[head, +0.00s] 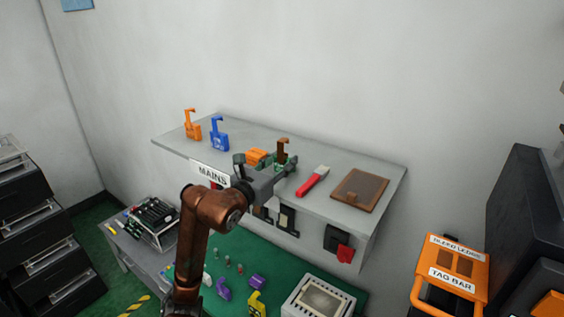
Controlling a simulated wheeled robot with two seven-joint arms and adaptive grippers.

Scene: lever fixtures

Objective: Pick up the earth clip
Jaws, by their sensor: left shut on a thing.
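My left gripper (281,168) reaches up from the bottom of the head view to the grey shelf (215,153). It is shut on a small green piece (292,160), which looks like the earth clip. The gripper's body and fingers hide part of the clip. I cannot tell whether the clip still touches the shelf. A brown upright piece (283,147) shows right behind the clip, and an orange block (256,155) is just left of it. My right gripper is not in view.
Orange (192,128) and blue (218,134) lock-like pieces stand on the shelf's left. A red-handled tool (313,181) and a brown board (359,191) lie at right. A MAINS label (212,173) is on the front. Below is a green mat (262,262).

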